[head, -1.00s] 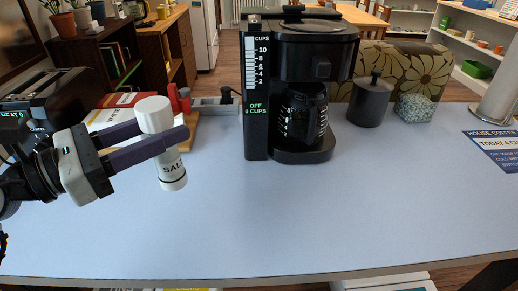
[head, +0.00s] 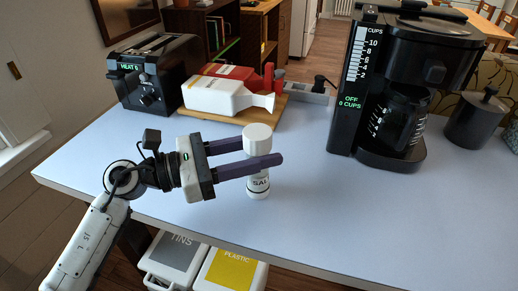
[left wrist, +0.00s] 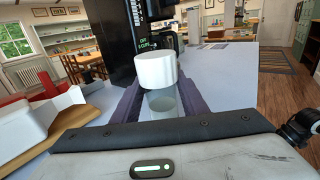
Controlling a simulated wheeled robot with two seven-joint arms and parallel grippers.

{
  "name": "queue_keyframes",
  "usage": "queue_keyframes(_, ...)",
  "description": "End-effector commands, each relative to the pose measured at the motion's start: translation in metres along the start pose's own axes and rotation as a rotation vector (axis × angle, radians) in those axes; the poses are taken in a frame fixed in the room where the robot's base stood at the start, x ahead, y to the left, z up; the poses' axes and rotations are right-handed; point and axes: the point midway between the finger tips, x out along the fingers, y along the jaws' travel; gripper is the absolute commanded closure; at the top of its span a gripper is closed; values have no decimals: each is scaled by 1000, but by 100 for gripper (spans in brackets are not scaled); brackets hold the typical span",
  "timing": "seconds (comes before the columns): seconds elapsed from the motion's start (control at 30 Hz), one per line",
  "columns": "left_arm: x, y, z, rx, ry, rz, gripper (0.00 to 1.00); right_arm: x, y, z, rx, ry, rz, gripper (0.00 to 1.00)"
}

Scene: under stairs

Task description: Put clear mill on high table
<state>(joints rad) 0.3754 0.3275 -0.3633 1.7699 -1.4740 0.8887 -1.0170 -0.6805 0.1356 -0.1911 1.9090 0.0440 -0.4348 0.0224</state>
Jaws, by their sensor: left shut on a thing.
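The mill (head: 259,142) has a wide white cap and a white lower part marked "SAL". In the left wrist view the mill (left wrist: 157,71) shows its white cap, with a see-through grey body below. My left gripper (head: 262,156) is shut on it, one dark purple finger on each side just below the cap. The mill is upright over the pale blue tabletop (head: 330,225); I cannot tell whether its base touches. No other high table is clearly identified. My right gripper is not in view.
A black toaster (head: 152,80) stands at the back left. Bins (head: 178,258) stand below the front edge.

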Motion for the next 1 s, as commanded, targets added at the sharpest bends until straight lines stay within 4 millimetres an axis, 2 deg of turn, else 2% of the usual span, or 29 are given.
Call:
queue_keyframes(0.23,0,0,-3,2,-2,0,89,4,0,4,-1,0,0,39)
queue_keyframes(0.27,0,0,-2,1,-1,0,55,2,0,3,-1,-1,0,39)
queue_keyframes(0.33,0,0,-2,1,-1,0,44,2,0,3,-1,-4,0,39)
queue_keyframes(0.37,0,0,-2,1,-1,0,42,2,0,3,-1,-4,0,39)
queue_keyframes(0.73,0,0,4,0,-1,0,42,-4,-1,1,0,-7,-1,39)
queue_keyframes(0.87,-21,1,-3,1,3,3,42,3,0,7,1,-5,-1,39)
queue_keyframes(1.0,-52,1,-4,2,4,4,42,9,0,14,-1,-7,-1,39)
